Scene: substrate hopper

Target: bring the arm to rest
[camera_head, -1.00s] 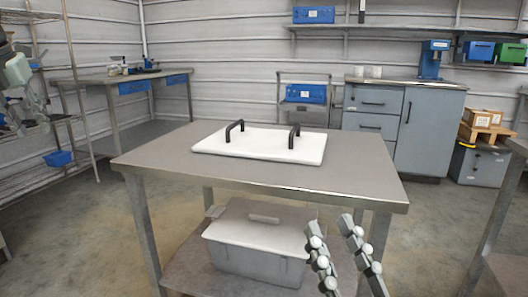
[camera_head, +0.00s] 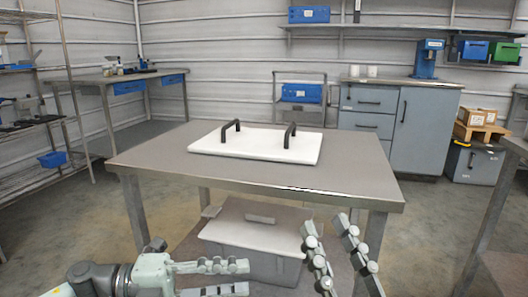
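My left gripper (camera_head: 236,279) is at the lower left of the head view, pointing right, with its fingers apart and nothing between them. It is in front of the table, low near the shelf bin. My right gripper (camera_head: 330,230) is at the lower right of the middle, pointing up, with its two fingers apart and nothing between them. It is in front of the table's near edge. Most of the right arm is out of view. Neither gripper is seen holding anything.
A white lid with two black handles (camera_head: 256,145) lies on the metal table (camera_head: 350,170). A grey lidded bin (camera_head: 255,240) stands on the table's lower shelf. A wire rack (camera_head: 75,130) is at the left, and another table (camera_head: 512,145) at the right.

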